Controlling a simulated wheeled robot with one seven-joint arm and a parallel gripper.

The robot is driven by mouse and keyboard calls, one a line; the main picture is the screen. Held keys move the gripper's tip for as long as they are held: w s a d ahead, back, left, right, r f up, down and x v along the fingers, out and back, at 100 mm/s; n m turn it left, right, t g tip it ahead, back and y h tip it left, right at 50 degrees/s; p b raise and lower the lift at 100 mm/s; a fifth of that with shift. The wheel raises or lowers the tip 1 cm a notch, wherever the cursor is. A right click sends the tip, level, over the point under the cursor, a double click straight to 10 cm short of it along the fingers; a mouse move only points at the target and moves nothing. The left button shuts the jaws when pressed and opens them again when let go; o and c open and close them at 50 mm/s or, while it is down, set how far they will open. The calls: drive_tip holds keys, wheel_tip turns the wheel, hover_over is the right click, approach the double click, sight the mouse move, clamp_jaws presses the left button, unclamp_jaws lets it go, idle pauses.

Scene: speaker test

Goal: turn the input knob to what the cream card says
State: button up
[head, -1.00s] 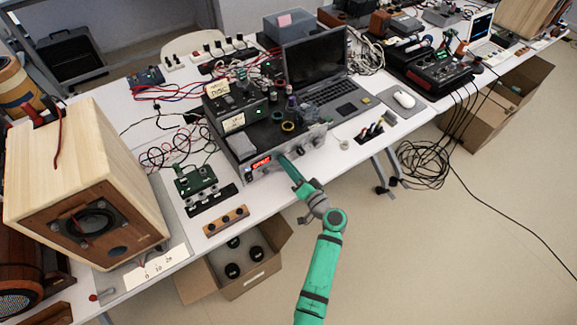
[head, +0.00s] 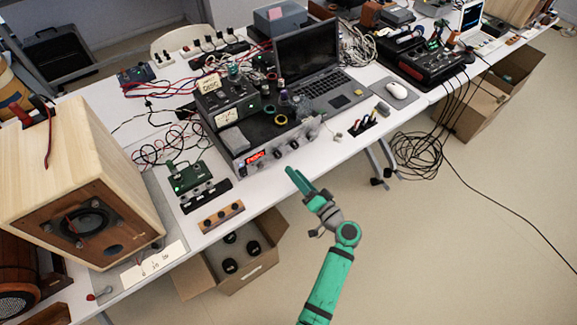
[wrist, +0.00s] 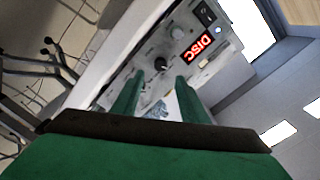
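The amplifier (head: 262,165) stands at the table's front edge, with a row of knobs on its front panel.
A wooden speaker (head: 85,185) stands at left. A green board (head: 190,177) and a small wooden strip with knobs (head: 221,216) lie left of the amplifier. A laptop (head: 310,65) is behind. Floor in front is clear, apart from a cardboard box (head: 235,280) under the table.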

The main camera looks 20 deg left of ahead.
drive_tip(key=shift+v, duration=1.4)
drive_tip(key=shift+a, duration=0.1)
